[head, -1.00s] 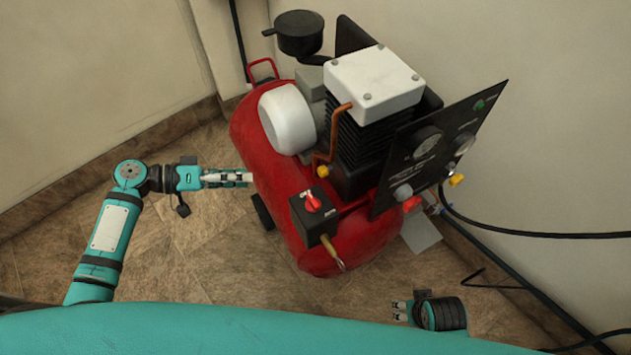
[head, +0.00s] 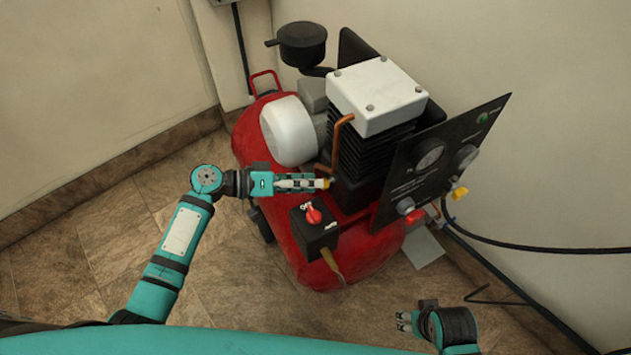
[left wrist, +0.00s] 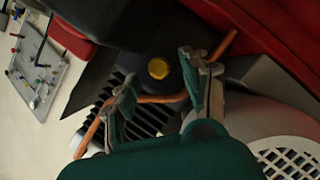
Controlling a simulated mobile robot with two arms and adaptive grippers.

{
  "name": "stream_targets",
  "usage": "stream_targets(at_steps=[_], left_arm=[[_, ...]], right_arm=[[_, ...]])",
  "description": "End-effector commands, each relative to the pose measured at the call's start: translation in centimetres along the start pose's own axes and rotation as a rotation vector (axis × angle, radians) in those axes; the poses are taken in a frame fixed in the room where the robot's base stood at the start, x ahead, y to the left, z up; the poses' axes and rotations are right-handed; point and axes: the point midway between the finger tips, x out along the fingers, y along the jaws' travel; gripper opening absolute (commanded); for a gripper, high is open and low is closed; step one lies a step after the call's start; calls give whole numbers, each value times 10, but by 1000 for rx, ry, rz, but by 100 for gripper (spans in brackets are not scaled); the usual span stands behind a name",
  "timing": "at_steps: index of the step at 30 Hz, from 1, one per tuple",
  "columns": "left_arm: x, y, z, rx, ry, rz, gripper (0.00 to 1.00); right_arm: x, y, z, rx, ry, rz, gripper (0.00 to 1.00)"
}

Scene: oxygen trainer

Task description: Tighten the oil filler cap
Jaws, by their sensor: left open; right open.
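The yellow oil filler cap (head: 327,182) sits low on the compressor's black pump block, just at the fingertips of my left gripper (head: 316,184) in the head view. In the left wrist view the round yellow cap (left wrist: 158,68) shows beyond and between the two spread fingers. The left gripper is open and holds nothing; the fingers look apart from the cap. My right gripper (head: 404,321) is open and empty, low over the floor at the bottom right of the head view.
The red compressor tank (head: 360,255) carries a switch box with a red knob (head: 313,215), a white motor cover (head: 289,130) and a black gauge panel (head: 440,160). A copper pipe (head: 338,140) runs close to the left gripper. Floor left of the tank is clear.

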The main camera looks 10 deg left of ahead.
Motion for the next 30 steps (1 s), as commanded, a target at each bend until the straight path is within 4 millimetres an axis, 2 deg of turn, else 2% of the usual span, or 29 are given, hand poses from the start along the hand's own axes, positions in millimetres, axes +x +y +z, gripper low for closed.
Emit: stream_targets(at_steps=[6, 14, 17, 25, 30], left_arm=[[16, 0, 0, 1, 0, 0, 47], [18, 0, 0, 1, 0, 0, 47], [18, 0, 0, 1, 0, 0, 37], [17, 0, 0, 1, 0, 0, 2], [17, 0, 0, 3, 0, -1, 0]], right_arm=[[-4, 0, -2, 1, 6, 0, 47], [-4, 0, 0, 1, 1, 0, 47], [-4, 0, 1, 1, 0, -1, 47], [-4, 0, 1, 2, 0, 0, 47], [-3, 0, 1, 2, 1, 0, 47]])
